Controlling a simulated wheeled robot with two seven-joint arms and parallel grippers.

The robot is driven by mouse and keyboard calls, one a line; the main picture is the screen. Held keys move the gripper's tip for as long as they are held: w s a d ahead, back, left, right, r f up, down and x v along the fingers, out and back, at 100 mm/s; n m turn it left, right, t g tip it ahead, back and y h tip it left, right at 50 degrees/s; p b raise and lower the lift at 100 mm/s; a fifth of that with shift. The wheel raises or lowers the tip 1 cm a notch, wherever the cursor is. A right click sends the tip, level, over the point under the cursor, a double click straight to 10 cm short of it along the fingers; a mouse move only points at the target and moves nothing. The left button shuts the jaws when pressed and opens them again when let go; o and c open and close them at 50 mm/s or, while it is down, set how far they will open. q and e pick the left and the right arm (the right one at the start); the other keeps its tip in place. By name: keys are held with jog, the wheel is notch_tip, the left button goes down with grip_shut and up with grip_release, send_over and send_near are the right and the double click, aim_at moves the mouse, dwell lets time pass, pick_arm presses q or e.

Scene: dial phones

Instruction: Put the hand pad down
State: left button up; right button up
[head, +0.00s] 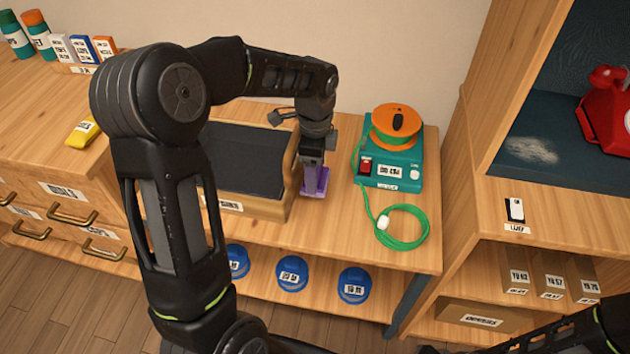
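The hand pad (316,184) is purple, with a flat base and an upright grip. It is at the right end of the wooden trough, beside its end wall, over the bench top. My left gripper (312,150) points down from above and appears shut on the pad's upright grip; the fingertips are small and partly hidden. The pad's base looks at or very near the bench surface; I cannot tell if it touches. My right arm shows only at the lower right corner, and its gripper is not in view.
A wooden trough with a dark belt (240,160) stands left of the pad. A teal device (390,165) with an orange spool (397,122) stands to its right, with a coiled green cord (402,228). Bare bench top lies in front. Blue round tubs (292,273) sit below.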

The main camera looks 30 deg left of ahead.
pick_arm(q)
jog(key=shift+f, duration=2.15)
jog(key=shift+f+b, duration=0.1)
jog(key=shift+b, duration=0.2)
jog(key=o, duration=1.2)
jog(key=shift+r, duration=0.2)
notch_tip(320, 180, up, 12)
jog(key=shift+f+p, duration=0.1)
jog(key=shift+p, duration=0.75)
jog(key=shift+c, duration=0.2)
